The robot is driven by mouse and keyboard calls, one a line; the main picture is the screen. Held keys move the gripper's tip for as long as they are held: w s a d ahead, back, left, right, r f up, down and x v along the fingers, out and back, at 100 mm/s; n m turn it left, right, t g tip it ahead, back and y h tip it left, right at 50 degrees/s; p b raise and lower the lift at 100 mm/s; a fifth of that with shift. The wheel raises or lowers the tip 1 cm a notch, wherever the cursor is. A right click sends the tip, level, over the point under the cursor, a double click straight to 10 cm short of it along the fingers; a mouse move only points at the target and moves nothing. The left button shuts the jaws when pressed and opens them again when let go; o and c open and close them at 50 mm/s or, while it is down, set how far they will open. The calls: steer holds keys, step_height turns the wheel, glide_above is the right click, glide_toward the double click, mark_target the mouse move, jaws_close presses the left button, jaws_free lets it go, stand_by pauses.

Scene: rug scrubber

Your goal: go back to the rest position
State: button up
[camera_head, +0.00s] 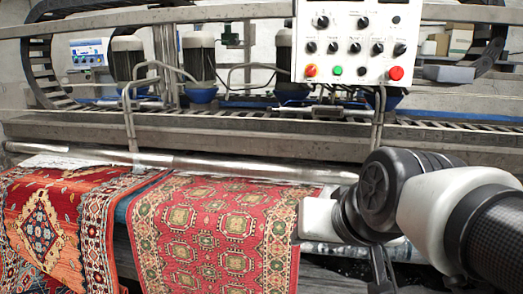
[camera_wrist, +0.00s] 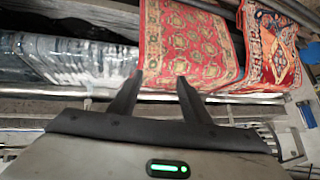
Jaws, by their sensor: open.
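My gripper (camera_wrist: 158,82) is open and empty in the wrist view, its two dark fingers apart with nothing between them. Beyond the fingertips in that view lies a red patterned rug (camera_wrist: 190,40). In the head view my arm reaches in from the right edge, and the gripper's fingers cannot be made out there. The control panel (camera_head: 357,40) with black knobs and red, green and orange buttons stands above and behind my arm.
The red rug (camera_head: 212,230) and an orange-red medallion rug (camera_head: 50,230) hang over the machine's front, below a metal roller (camera_head: 190,163). A long beam (camera_head: 250,140) and motors (camera_head: 198,55) run behind. Clear plastic wrapping (camera_wrist: 90,65) lies beside the rug in the wrist view.

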steer(key=s+d+f+g+h, duration=0.1)
steer(key=s+d+f, duration=0.1)
steer(key=s+f, duration=0.15)
steer(key=s+d+f+g, duration=0.2)
steer(key=s+d, duration=0.1)
steer(key=s, duration=0.2)
step_height(320, 180, up, 13)
steer(key=p, duration=1.2)
steer(key=shift+w+a+n+p, duration=0.25)
steer(key=shift+n+p, duration=0.05)
steer(key=shift+p, duration=0.05)
steer(key=shift+c, duration=0.4)
